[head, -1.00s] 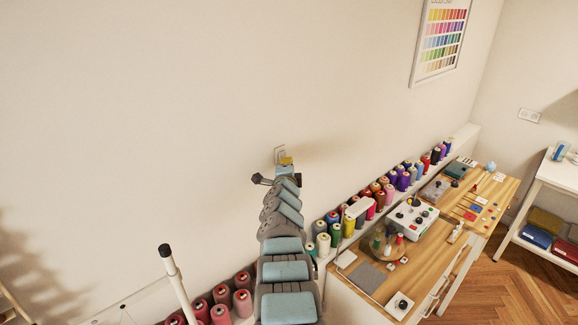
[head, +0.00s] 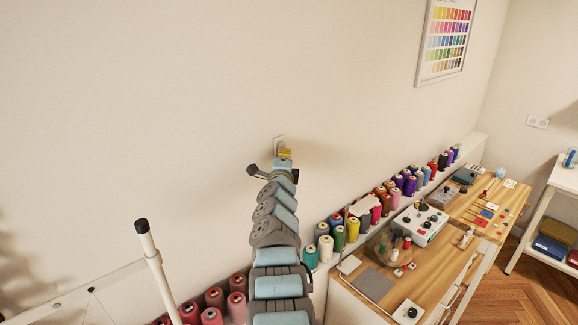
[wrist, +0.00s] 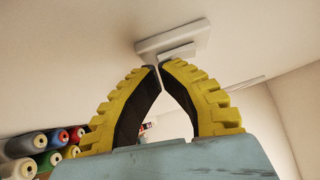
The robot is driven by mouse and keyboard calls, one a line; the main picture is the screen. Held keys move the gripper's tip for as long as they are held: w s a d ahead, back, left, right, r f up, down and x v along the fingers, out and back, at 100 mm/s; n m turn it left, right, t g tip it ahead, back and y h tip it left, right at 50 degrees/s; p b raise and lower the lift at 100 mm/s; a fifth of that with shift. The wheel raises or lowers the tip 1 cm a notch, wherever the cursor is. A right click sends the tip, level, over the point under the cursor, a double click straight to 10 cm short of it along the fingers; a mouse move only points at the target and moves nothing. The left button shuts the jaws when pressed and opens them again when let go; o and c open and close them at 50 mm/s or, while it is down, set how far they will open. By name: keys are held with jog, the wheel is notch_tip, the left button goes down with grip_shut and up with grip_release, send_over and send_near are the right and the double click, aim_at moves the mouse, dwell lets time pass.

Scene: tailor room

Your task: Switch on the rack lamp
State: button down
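A pale wall plate (head: 279,141) is on the wall just above my gripper (head: 285,153) in the head view. In the wrist view the white plate (wrist: 160,42) has a raised rocker-like part (wrist: 177,53). My gripper (wrist: 159,68) has yellow ribbed fingers with dark inner pads. Its tips meet just below the raised part, with nothing seen between them. I cannot tell if they touch it. I cannot make out the rack lamp for certain or see it lit.
Thread spools stand along a ledge (head: 472,153) by the wall, with pink spools (head: 236,302) at lower left. A wooden worktable (head: 400,285) with devices is at right. A white pole with a black cap (head: 142,226) stands at left. The wall around my gripper is bare.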

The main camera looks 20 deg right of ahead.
jog(key=shift+a+f+b, duration=0.1)
jog(key=shift+f+b, duration=0.15)
jog(key=shift+b, duration=0.25)
jog(key=shift+r+p, duration=0.3)
jog(key=shift+p, duration=0.15)
jog(key=p, duration=0.2)
jog(key=shift+s+d+r+p, duration=0.15)
jog(key=shift+s+d+p, duration=0.05)
jog(key=shift+p, duration=0.1)
